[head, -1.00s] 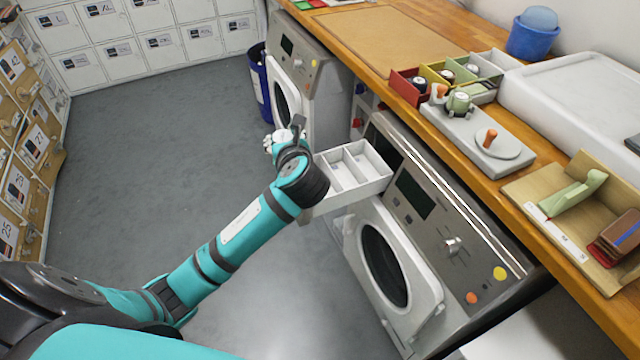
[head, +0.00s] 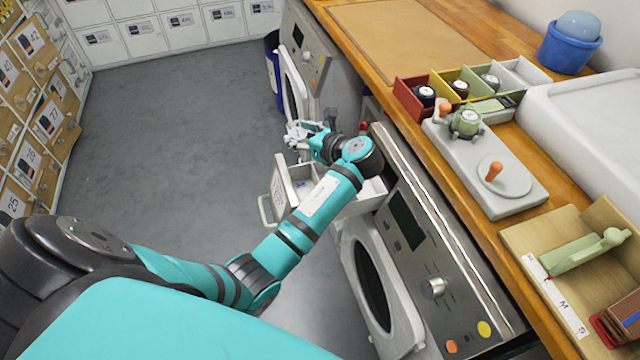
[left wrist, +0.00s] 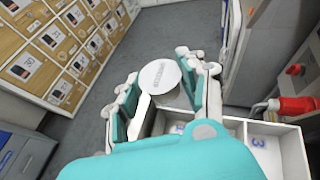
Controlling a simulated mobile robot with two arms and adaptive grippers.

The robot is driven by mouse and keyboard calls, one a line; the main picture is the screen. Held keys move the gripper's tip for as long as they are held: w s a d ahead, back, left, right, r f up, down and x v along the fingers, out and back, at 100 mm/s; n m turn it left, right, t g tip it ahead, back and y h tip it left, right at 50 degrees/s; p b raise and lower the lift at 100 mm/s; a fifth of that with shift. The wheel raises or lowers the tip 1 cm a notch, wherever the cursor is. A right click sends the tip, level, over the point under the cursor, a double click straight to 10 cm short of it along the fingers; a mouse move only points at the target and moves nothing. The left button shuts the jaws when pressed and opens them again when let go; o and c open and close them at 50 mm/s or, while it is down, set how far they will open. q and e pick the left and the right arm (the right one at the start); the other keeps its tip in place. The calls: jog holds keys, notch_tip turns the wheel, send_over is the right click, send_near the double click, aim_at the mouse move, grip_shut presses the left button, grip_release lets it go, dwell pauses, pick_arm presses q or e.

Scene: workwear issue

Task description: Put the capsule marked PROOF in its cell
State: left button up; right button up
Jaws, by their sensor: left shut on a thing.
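My left gripper (head: 303,133) is shut on a round capsule with a pale, flat lid (left wrist: 158,76). The lid carries small dark lettering that I cannot read for sure. The capsule is held between the finger pads in the left wrist view. Below it is an open white drawer (head: 281,190), with its handle toward the left. In the left wrist view the drawer (left wrist: 296,150) shows cells with blue numerals; a 3 is clear on the right. My arm hides much of the drawer in the head view. My right gripper is not in view.
Red, yellow and green boxes (head: 408,98) with dark round items stand on the wooden counter. A grey device with orange knobs (head: 490,190) is beside them. Washing machines (head: 440,270) line the counter's front. Lockers (head: 30,110) stand at left; the floor between is clear.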

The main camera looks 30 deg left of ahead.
pick_arm(q)
notch_tip(320, 180, down, 10)
jog(key=b, duration=0.1)
jog(key=shift+s+r, duration=0.2)
jog(key=shift+f, duration=0.25)
jog(key=o, duration=0.7)
jog(key=shift+f, duration=0.1)
jog(key=shift+o, duration=0.2)
jog(key=r+v, duration=0.1)
jog(key=v, duration=1.1)
jog(key=shift+a, duration=0.1)
